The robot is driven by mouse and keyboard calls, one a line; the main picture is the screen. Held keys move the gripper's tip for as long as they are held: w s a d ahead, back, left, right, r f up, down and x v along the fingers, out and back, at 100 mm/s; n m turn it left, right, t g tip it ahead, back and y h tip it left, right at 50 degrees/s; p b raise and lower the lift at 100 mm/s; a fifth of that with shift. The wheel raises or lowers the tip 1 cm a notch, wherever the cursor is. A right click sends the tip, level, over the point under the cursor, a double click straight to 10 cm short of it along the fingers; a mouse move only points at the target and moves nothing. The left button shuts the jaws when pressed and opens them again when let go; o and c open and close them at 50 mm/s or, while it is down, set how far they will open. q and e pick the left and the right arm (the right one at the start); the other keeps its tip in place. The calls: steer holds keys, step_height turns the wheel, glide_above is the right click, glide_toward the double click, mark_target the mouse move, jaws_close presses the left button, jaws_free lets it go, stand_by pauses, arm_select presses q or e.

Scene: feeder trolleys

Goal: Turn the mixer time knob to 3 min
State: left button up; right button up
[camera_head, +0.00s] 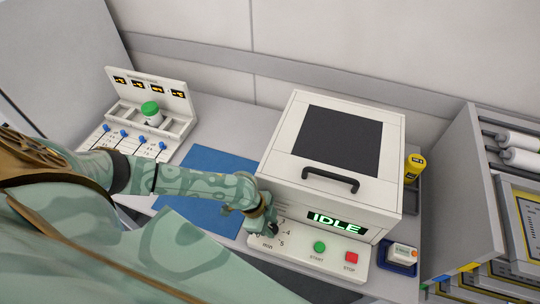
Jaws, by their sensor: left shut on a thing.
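The mixer (294,187) is a white box with a dark lid panel and a black handle, and its lid looks closed. Its green display (337,222) reads IDLE. At the left end of its control strip is the time dial (283,242), with the marks 4 and 5 and a label below still showing. My left gripper (270,227) reaches down over this dial and is shut on the time knob. The gripper hides the knob, its pointer and the other marks, so I cannot tell its setting. My right gripper is not in view.
A green START button (320,246) and a red STOP button (352,257) sit right of the dial. A blue mat (205,163) lies left of the mixer. A rack with a green-capped jar (151,109) stands further left. A yellow-lidded container (414,167) and a small blue tray (400,269) are at right.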

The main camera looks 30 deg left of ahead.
arm_select(q)
steer(key=shift+m, duration=0.4)
steer(key=o, duration=1)
steer(key=shift+c, duration=0.2)
steer(key=shift+r, duration=0.1)
steer(key=p+v, duration=0.2)
steer(key=v, duration=1.4)
steer(key=shift+w+p, duration=0.25)
steer(key=shift+p, duration=0.1)
